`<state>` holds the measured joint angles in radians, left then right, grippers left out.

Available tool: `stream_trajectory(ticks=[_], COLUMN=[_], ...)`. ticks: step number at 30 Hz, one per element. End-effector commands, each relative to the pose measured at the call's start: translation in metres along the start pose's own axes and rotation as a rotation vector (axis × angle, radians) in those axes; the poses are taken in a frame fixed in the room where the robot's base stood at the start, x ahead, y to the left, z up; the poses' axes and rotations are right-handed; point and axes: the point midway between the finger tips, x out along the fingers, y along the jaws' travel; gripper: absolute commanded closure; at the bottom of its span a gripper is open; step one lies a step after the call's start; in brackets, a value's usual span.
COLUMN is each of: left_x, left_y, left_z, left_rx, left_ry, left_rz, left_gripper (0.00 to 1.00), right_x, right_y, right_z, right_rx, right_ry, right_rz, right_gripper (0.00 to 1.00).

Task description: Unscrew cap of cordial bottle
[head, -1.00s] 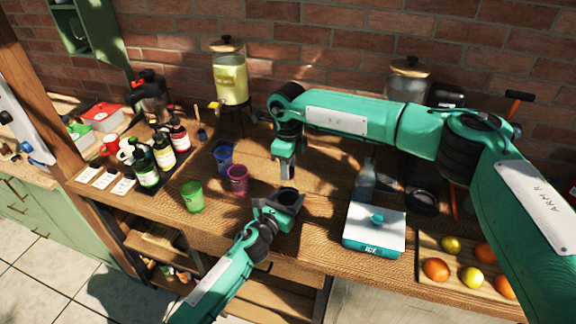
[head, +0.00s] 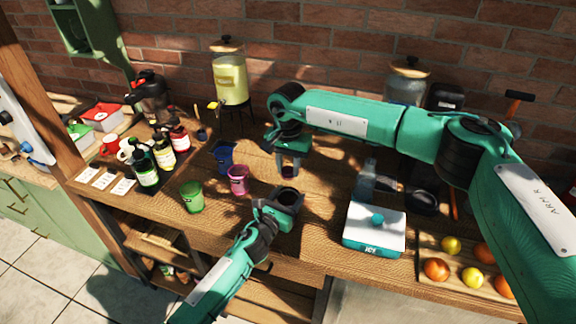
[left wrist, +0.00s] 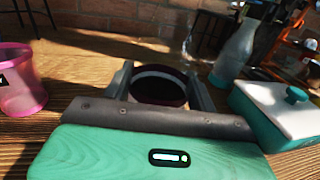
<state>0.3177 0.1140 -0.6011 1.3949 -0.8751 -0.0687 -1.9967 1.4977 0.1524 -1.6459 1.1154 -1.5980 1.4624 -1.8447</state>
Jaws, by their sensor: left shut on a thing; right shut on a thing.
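My left gripper (head: 288,197) is low over the front middle of the table. It is shut around a dark, round thing, seen from above, which looks like the cordial bottle (head: 287,199). In the left wrist view the bottle's dark round top (left wrist: 160,88) shows between the fingers. My right gripper (head: 288,168) points down just behind the left one in the head view. It is shut on a small dark red thing, apparently the cap (head: 288,173). The bottle's lower body is hidden by the left gripper.
A pink cup (head: 238,180), a blue cup (head: 222,157) and a green cup (head: 192,196) stand left of my grippers. A white and teal ice box (head: 375,229) is at the right, with a clear bottle (left wrist: 237,52) behind it.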

Motion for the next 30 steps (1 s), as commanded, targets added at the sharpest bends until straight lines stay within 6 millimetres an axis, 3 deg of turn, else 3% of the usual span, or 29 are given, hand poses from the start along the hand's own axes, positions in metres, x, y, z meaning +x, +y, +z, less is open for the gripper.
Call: stream_trajectory(ticks=[6,10,30], left_x=[-0.0003,-0.0004,-0.0003], left_y=[-0.0001,-0.0001,0.0000], left_z=[-0.0009,-0.0008,-0.0009], left_rx=[-0.001,0.000,-0.001], left_ry=[0.001,0.001,0.001], left_rz=[0.000,0.000,0.000], left_gripper=[1.00,1.00,1.00], right_x=[-0.0004,-0.0005,-0.0009], right_y=[0.0006,0.0007,0.0008], right_z=[-0.0010,-0.0012,-0.0014], right_rx=[-0.308,-0.413,-0.425], right_ry=[0.002,0.002,0.002], right_rz=[0.000,0.000,0.000], right_gripper=[0.97,0.97,0.97])
